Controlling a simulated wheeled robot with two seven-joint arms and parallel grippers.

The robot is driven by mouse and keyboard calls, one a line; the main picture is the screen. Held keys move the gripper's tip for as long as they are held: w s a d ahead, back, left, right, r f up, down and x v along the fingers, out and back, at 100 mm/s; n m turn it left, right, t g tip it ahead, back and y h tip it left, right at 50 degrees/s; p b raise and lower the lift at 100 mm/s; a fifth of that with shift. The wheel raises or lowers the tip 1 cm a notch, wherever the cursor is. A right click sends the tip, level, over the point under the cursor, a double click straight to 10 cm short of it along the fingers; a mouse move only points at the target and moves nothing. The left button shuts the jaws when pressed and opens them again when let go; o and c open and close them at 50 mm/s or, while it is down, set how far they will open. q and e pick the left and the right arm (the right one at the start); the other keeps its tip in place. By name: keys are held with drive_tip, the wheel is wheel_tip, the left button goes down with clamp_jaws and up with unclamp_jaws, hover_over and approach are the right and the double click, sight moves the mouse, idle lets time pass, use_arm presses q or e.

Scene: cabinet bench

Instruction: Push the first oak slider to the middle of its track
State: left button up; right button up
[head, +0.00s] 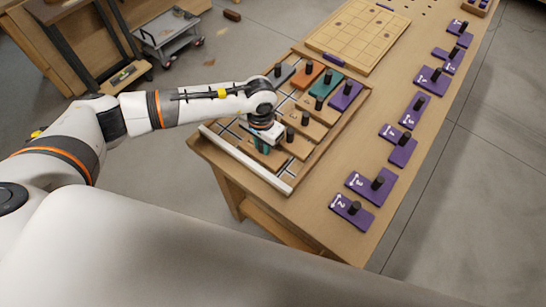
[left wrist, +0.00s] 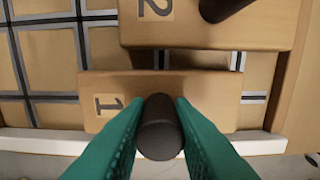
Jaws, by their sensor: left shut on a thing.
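The first oak slider (left wrist: 210,92), marked 1, lies flat in the track nearest the white rail. In the head view it shows only partly, under my left gripper (head: 262,146). Its dark round knob (left wrist: 160,127) stands between the two teal fingers. My left gripper (left wrist: 160,130) is shut on this knob, one finger on each side. The second oak slider (left wrist: 215,30), marked 2, lies in the neighbouring track, set further right in the wrist view. Grid track shows bare to the left of the first slider and a short stretch to its right. My right gripper is not in view.
More oak sliders (head: 323,109) and grey, orange, teal and purple ones (head: 345,96) with dark knobs fill the board. A white rail (head: 246,162) edges it. Several loose purple pieces (head: 373,184) lie along the bench's right side. A wooden grid board (head: 358,33) lies behind.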

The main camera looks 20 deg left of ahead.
sight(253, 144)
use_arm(q)
drive_tip(key=shift+w+a+b, duration=0.3)
drive_tip(key=shift+a+b, duration=0.1)
drive_tip(key=shift+a, duration=0.5)
drive_tip(key=shift+w+a+b, duration=0.3)
drive_tip(key=shift+a+b, duration=0.05)
drive_tip(key=shift+a, duration=0.5)
drive_tip(key=o, duration=0.8)
drive_tip(key=shift+c, duration=0.2)
wheel_tip(253, 144, up, 8)
drive_tip(key=p, duration=0.3)
drive_tip(key=shift+f, duration=0.2)
